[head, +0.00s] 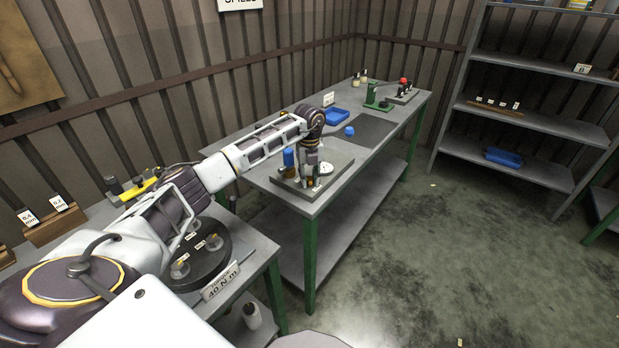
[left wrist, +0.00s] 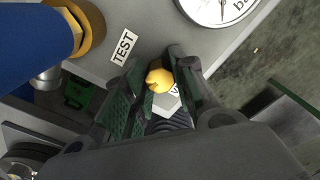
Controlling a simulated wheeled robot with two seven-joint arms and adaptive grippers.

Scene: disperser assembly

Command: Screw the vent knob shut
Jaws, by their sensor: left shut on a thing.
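The vent knob (left wrist: 159,80) looks like a small yellow knob and sits between the finger pads of my left gripper in the left wrist view. My left gripper (left wrist: 156,72) is shut on it. In the head view my left gripper (head: 309,185) points down at the test station plate (head: 342,164) and hides the knob. A round white gauge (left wrist: 219,8) lies beyond the fingers; it also shows in the head view (head: 326,169). A TEST label (left wrist: 124,47) is left of the fingers. My right gripper is not in view.
A blue cylinder (head: 288,158) stands close left of my gripper; its brass ring (left wrist: 88,28) shows in the wrist view. A blue cap (head: 349,131), a blue tray (head: 336,116) and a green press (head: 377,97) are farther back. The dark mat (head: 372,128) is mostly clear.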

